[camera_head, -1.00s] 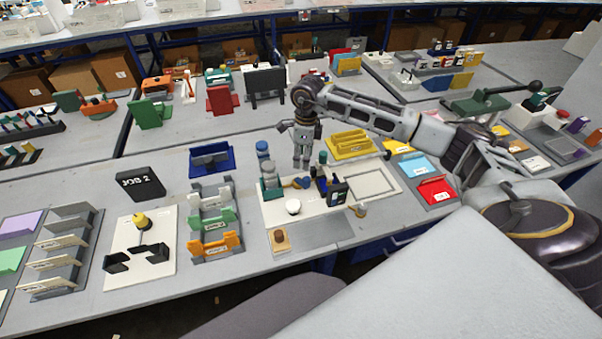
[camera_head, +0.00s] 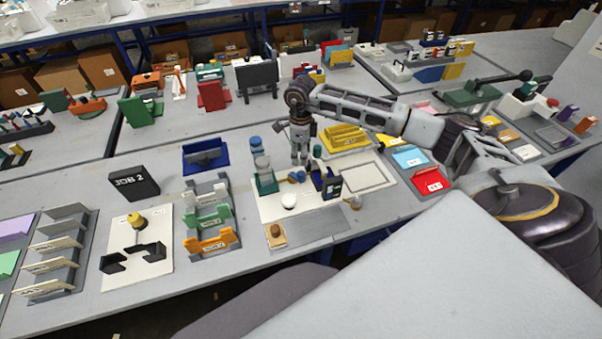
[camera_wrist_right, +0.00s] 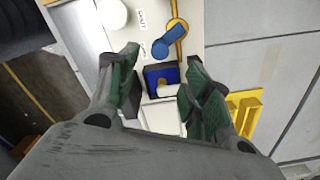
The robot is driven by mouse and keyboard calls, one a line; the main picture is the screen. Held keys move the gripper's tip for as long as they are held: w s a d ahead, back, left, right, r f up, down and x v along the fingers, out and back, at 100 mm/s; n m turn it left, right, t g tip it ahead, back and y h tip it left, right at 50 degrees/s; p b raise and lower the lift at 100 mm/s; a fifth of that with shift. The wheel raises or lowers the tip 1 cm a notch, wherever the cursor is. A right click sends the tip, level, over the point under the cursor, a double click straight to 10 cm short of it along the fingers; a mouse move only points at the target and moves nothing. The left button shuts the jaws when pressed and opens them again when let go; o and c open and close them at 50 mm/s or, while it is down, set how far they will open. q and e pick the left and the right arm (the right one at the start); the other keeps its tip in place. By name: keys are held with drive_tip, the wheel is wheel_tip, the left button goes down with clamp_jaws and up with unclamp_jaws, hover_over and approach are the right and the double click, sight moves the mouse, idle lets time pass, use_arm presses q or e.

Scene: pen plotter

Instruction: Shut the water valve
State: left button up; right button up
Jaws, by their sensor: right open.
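The blue valve handle (camera_head: 297,177) is on a white station board (camera_head: 270,212) on the near table, just below my right gripper in the head view. In the right wrist view the blue handle (camera_wrist_right: 170,40) is a lever with a round end, lying over a thin yellow line, ahead of the fingertips. My right gripper (camera_head: 300,160) points down above the back of the board. Its green-padded fingers (camera_wrist_right: 160,80) are spread, with nothing held between them. The handle appears apart from both fingers. My left gripper is out of view.
A dark blue box (camera_head: 327,183) stands right of the handle and shows between the fingers in the wrist view. A white round knob (camera_head: 289,200) sits in front, and blue-capped bottles (camera_head: 262,165) stand left. A yellow tray (camera_head: 345,138) lies behind right.

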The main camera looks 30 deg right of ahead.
sight(301, 173)
wheel_tip(301, 173, down, 11)
drive_tip(key=shift+r+p, duration=0.1)
drive_tip(key=shift+p, duration=0.75)
drive_tip(key=c, duration=1)
drive_tip(key=shift+c, duration=0.2)
